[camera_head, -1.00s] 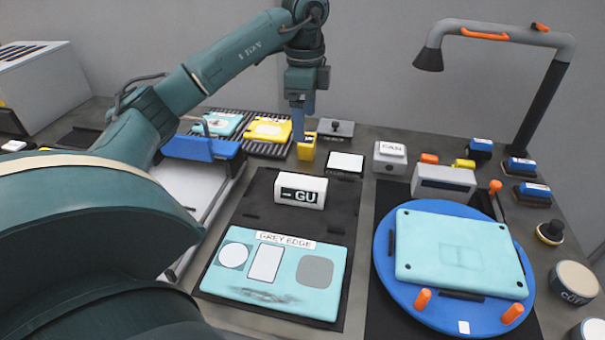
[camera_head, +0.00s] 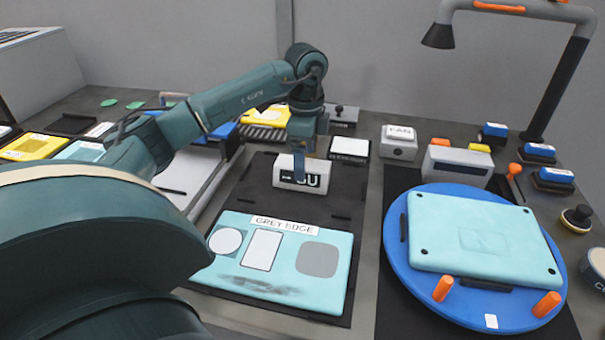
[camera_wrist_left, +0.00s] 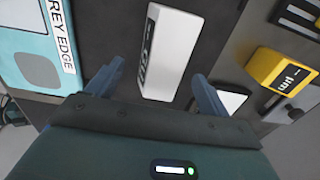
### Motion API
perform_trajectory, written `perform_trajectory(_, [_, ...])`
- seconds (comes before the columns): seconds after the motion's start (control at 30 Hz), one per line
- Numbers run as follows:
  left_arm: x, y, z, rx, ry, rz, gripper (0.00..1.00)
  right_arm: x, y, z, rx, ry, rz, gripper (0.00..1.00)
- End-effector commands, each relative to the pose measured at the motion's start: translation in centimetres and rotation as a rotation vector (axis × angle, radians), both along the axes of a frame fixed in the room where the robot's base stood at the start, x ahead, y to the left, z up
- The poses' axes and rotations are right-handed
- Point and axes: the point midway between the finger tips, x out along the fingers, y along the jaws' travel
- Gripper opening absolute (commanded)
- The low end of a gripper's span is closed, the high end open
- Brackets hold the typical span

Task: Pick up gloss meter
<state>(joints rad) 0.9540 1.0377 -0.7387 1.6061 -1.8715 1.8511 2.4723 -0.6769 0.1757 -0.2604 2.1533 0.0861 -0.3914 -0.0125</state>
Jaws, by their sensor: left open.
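The gloss meter, a white box with a dark "GU" display (camera_head: 288,174), stands on the dark mat behind the light-blue panel labelled GREY EDGE (camera_head: 232,252). My left gripper (camera_head: 310,165) points down at the gloss meter and partly covers its display in the head view. In the left wrist view the gloss meter (camera_wrist_left: 170,55) lies between and beyond the two spread blue fingers (camera_wrist_left: 157,88). The fingers are open, and I see no grip on it. My right gripper is not in view.
A blue turntable (camera_head: 398,262) with a light-blue panel and orange pegs stands to the right. A white FAN box (camera_head: 398,148) and a grey device (camera_head: 455,165) are behind it. A yellow block (camera_wrist_left: 275,68) shows in the left wrist view. A lamp arm (camera_head: 560,75) rises at the back right.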

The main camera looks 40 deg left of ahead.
Motion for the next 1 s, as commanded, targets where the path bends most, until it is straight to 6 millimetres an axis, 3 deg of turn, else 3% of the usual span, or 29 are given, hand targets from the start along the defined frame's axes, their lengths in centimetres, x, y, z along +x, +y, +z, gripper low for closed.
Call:
perform_trajectory(0.3, [-0.3,0.7,-4.4,0.000,0.004,0.000,0.80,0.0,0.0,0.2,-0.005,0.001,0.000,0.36])
perform_trajectory(0.6, [-0.3,0.7,-4.9,0.000,0.001,0.000,0.80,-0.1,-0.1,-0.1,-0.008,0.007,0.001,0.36])
perform_trajectory(1.0, [-0.3,0.7,-4.8,0.000,0.001,0.000,0.47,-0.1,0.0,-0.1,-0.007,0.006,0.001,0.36])
